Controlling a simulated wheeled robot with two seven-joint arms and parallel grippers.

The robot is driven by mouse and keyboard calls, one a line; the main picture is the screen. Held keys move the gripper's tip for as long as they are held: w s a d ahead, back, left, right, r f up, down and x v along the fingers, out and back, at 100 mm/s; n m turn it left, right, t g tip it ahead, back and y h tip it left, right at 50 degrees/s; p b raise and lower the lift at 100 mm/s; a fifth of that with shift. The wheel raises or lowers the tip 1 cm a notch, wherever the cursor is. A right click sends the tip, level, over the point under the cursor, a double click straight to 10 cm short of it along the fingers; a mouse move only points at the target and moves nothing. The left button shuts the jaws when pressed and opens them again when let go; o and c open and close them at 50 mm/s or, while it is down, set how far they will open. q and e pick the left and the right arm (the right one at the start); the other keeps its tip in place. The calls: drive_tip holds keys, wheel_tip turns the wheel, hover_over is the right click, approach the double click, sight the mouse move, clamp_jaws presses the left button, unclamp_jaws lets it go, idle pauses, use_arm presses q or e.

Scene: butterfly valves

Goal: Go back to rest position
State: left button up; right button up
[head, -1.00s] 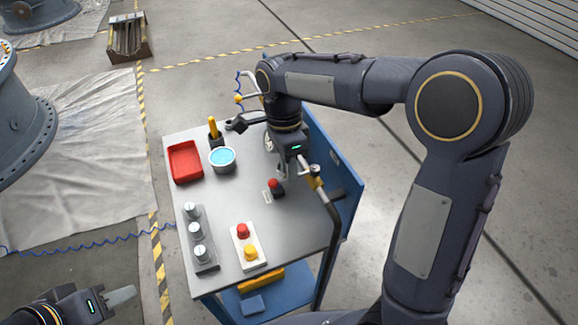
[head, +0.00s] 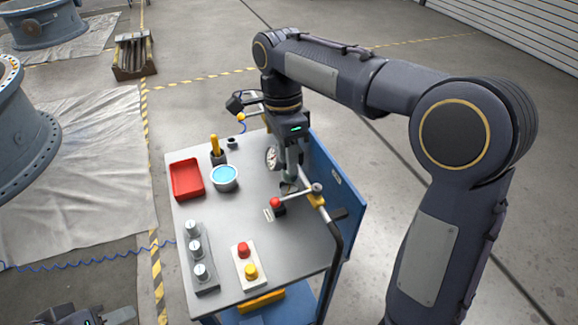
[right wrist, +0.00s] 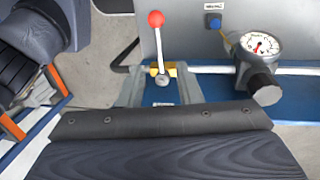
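My right gripper (head: 290,186) hangs over the far right part of the grey cart top (head: 240,255), beyond a lever with a red knob (head: 275,203). In the right wrist view two pale fingers (right wrist: 161,92) stand apart, and the lever with the red ball (right wrist: 156,19) shows beyond and between them. The gripper appears open and empty. A round gauge (head: 272,157) is left of it; it also shows in the right wrist view (right wrist: 260,43). My left gripper (head: 120,315) is at the bottom left edge, mostly cut off.
The cart top holds a red tray (head: 187,178), a blue-filled cup (head: 224,178), a strip of grey knobs (head: 201,258) and a red-yellow button box (head: 246,262). A dark handle (head: 332,245) runs along the cart's right side. Open floor lies to the right.

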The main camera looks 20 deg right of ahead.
idle(0.4)
drive_tip(key=s+d+n+t+y, duration=0.4)
drive_tip(key=s+d+n, duration=0.35)
drive_tip(key=s, duration=0.45)
drive_tip(key=s+a+f+n+t, duration=0.1)
drive_tip(key=s+f+n+t, duration=0.3)
drive_tip(key=s+f+n, duration=0.2)
drive_tip(key=shift+s+a+n, duration=0.4)
drive_tip(key=shift+s+n, duration=0.65)
drive_tip(key=shift+s, duration=0.2)
drive_tip(key=shift+w, duration=0.1)
